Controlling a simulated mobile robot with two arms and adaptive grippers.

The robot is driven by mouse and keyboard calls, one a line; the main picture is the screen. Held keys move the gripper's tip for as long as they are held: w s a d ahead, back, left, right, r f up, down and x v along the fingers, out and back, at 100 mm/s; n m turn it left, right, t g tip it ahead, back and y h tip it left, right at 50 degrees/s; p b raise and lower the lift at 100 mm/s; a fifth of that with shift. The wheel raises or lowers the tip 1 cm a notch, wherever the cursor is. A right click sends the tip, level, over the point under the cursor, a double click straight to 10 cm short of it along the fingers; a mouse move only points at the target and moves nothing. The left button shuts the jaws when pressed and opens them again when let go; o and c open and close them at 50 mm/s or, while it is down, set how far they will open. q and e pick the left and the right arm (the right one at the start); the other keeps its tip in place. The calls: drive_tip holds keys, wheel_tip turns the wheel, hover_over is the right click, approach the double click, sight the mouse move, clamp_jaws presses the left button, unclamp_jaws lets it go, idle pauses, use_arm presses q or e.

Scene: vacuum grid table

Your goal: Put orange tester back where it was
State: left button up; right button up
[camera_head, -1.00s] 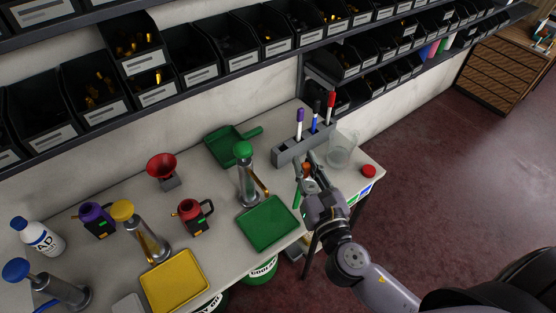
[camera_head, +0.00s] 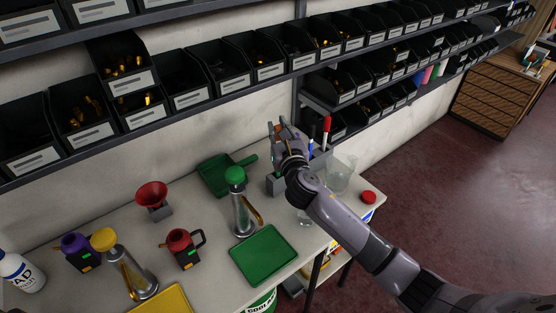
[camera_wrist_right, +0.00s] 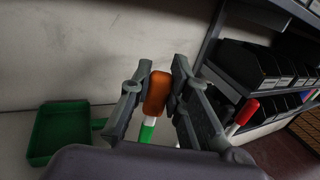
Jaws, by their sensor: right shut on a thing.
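The orange tester (camera_wrist_right: 157,95) has an orange top, with white and green parts below it in the right wrist view. My right gripper (camera_wrist_right: 160,80) is shut on its orange part. In the head view, the right gripper (camera_head: 278,130) is raised above the grey holder (camera_head: 273,184), and only a little orange shows between its fingers. The holder is partly hidden behind my arm. A red marker (camera_head: 326,130) and a blue marker (camera_head: 311,146) stand in it. My left gripper is not in view.
A clear beaker (camera_head: 338,178) and a red cap (camera_head: 368,197) are right of the holder. A green dustpan (camera_head: 216,176), green-topped dispenser (camera_head: 238,205) and green tray (camera_head: 263,254) are left of it. Shelves of black bins (camera_head: 240,62) hang behind.

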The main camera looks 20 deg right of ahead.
wheel_tip(320, 180, down, 2)
drive_tip(key=shift+f, duration=0.1)
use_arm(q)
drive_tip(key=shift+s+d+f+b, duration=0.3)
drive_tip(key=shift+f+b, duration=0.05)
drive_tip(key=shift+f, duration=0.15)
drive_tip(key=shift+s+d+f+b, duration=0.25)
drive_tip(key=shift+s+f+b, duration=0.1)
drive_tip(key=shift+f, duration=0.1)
use_arm(e)
wheel_tip(320, 180, down, 4)
drive_tip(key=shift+r, duration=0.2)
drive_tip(key=shift+f, duration=0.15)
drive_tip(key=o, duration=0.8)
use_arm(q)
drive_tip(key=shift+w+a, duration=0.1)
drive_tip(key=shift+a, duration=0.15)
